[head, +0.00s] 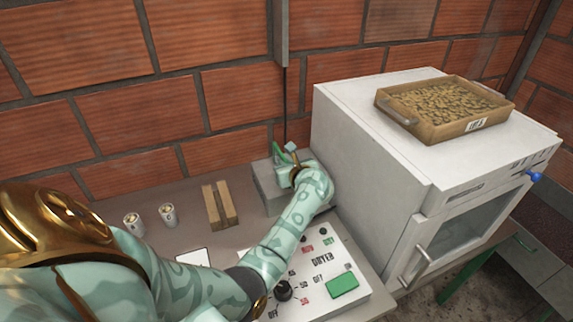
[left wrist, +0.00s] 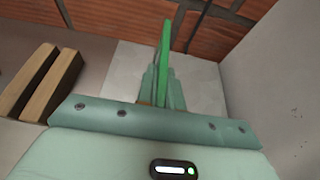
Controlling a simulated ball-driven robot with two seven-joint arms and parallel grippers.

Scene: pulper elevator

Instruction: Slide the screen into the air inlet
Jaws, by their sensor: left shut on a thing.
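The screen (head: 277,150) shows as a thin green-edged piece at the far end of my left arm, beside the white machine. My left gripper (head: 287,165) is shut on it. In the left wrist view the screen (left wrist: 166,48) stands edge-on, upright, between the fingers (left wrist: 163,88). Below and around the gripper is a grey box (head: 264,189), apparently the air inlet, against the machine's left side; its pale top (left wrist: 205,88) lies behind the fingers in the wrist view. Its slot is hidden, and I cannot tell whether the screen touches it. My right gripper is not in view.
The white dryer (head: 365,150) stands close right, with a wooden tray (head: 425,128) of beans on top. Two wooden blocks (head: 219,205) and two small cans (head: 168,214) lie left on the table. A control panel (head: 318,285) is in front. A brick wall (head: 130,125) is behind.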

